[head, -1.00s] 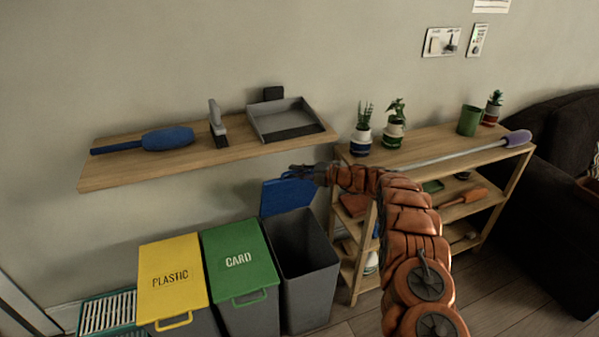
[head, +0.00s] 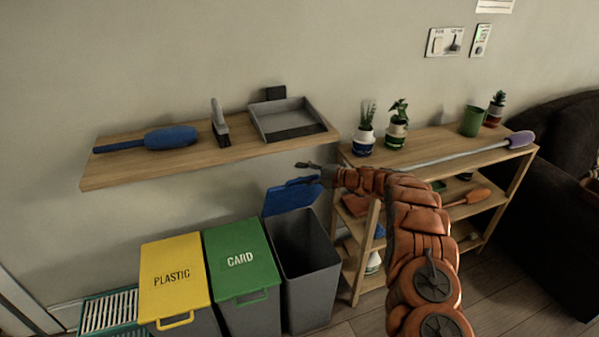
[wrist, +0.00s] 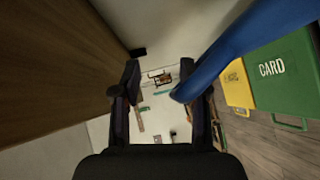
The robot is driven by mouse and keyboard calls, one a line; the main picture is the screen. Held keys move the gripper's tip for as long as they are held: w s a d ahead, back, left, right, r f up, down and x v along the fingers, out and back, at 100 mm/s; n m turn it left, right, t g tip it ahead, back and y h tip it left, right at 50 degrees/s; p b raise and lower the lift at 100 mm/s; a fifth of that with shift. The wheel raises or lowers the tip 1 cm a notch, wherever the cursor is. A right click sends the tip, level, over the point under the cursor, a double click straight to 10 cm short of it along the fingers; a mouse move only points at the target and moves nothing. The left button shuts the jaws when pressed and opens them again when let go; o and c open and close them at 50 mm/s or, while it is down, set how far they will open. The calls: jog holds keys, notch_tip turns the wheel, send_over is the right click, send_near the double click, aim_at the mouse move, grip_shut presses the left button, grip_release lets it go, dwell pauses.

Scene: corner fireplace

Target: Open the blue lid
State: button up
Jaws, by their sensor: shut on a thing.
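The blue lid (head: 292,197) stands raised at the back of a dark grey bin (head: 304,258), whose top is open. My gripper (head: 308,166) is at the lid's upper edge, below the wall shelf. In the wrist view a blue part of the lid (wrist: 245,42) runs from the upper right to between the fingers of my gripper (wrist: 160,85). The fingers stand apart, with the blue part at the right finger; my gripper is shut on it. The exact contact is partly hidden by that finger.
A yellow PLASTIC bin (head: 172,275) and green CARD bin (head: 241,260) stand shut to the left. A wall shelf (head: 200,158) with brushes and a dustpan is just above. A wooden shelf unit (head: 430,150) with plants stands right, close to my arm.

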jog(key=v, duration=1)
jog(key=shift+d+r, duration=0.15)
jog(key=shift+r, duration=0.1)
